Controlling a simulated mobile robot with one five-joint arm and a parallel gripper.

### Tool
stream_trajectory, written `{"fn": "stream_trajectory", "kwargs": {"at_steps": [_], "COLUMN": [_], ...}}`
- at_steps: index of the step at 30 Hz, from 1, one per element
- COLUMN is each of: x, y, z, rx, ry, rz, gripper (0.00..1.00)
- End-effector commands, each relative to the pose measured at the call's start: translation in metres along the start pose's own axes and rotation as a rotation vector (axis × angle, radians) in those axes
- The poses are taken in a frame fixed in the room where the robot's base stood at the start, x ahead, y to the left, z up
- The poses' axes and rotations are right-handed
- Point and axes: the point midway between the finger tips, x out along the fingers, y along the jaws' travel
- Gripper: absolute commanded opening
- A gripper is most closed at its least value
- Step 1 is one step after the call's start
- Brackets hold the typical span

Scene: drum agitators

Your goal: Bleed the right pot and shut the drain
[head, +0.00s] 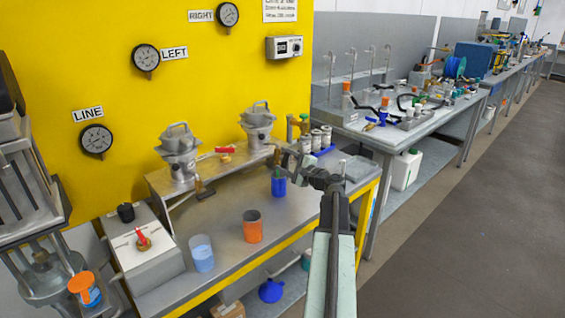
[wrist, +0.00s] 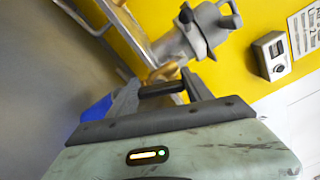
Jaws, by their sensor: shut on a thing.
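The right pot (head: 258,122), a grey metal pot with a handled lid, stands on the raised rail; it also shows tilted in the wrist view (wrist: 197,35). Its brass drain cock (wrist: 165,72) sits below it. My gripper (wrist: 160,92) is shut on the cock's dark handle (wrist: 162,88), which lies crosswise between the fingers. In the head view my gripper (head: 287,154) is beside the rail's right end, hiding part of the cock. The left pot (head: 180,158) stands further left. The RIGHT gauge (head: 228,14) is on the yellow wall; its reading is too small to tell.
A red-handled valve (head: 226,150) sits between the pots. Small jars (head: 316,140) stand right of the gripper.

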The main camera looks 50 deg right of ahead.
Motion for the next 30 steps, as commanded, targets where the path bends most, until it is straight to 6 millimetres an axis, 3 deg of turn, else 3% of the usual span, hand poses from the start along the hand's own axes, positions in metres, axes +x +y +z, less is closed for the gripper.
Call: {"fn": "stream_trajectory", "kwargs": {"at_steps": [13, 14, 16, 26, 30], "x": [0.001, 0.001, 0.001, -0.002, -0.024], "y": [-0.002, -0.002, -0.002, -0.001, -0.001], "z": [0.0, 0.0, 0.0, -0.001, 0.0], "rx": [-0.006, -0.006, -0.006, -0.008, -0.008], "ry": [0.0, 0.0, 0.0, 0.001, 0.004], "rz": [-0.005, -0.005, -0.004, -0.002, -0.003], "gripper": [0.18, 0.61, 0.8, 0.8, 0.8]}}
